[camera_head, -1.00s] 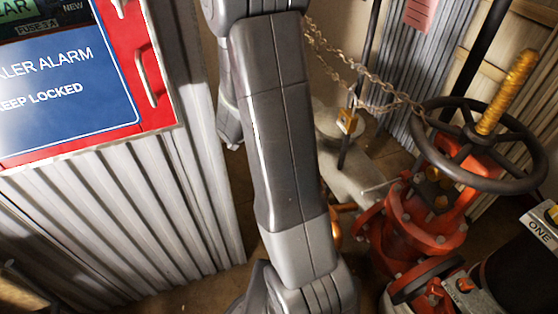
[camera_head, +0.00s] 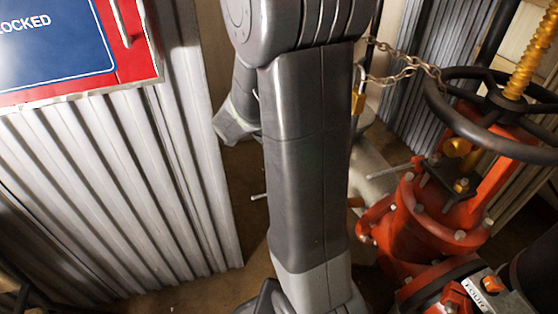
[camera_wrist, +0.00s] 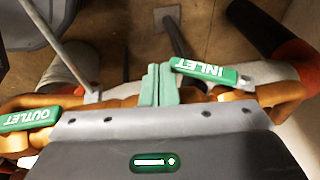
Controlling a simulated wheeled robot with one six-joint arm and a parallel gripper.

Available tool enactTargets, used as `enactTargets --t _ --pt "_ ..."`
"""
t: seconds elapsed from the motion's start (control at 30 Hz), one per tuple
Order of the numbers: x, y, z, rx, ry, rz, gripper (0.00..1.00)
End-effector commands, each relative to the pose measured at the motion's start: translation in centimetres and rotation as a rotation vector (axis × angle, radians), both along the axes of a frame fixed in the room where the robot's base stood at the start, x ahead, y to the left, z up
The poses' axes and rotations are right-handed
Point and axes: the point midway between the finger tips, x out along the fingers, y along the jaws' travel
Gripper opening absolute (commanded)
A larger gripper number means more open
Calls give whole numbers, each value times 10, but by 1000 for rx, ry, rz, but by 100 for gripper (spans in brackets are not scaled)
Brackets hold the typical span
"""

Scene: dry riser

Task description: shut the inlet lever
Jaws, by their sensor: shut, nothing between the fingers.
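In the wrist view the inlet lever (camera_wrist: 208,71) has a green sleeve with upside-down white INLET lettering. It lies nearly crosswise, slightly tilted, above the orange-brown pipework, with its bare metal end to the right. My gripper (camera_wrist: 158,70) has its pale green fingers shut together and empty, close beside the sleeve's left end; I cannot tell whether they touch it. The outlet lever (camera_wrist: 28,117), with a similar green sleeve, is at the left edge. In the head view my own arm fills the middle, and neither lever nor the fingers can be made out.
A red valve (camera_head: 425,220) with a black handwheel (camera_head: 470,125) and yellow threaded stem stands at the right. A chain (camera_head: 410,68) and brass padlock (camera_head: 358,98) hang behind my arm. A corrugated panel (camera_head: 110,190) lies left, below a red-edged blue sign (camera_head: 50,50).

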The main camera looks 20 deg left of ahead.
Motion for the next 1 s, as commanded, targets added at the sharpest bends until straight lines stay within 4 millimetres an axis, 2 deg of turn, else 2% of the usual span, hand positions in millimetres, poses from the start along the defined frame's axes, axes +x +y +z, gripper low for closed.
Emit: enactTargets --t 0.03,0.3,0.8,1.0 --pt "0 0 -5 0 0 0 0" --pt "1 0 -8 1 1 0 0" --pt "1 0 -7 0 0 0 0" --pt "1 0 -1 0 0 -1 0"
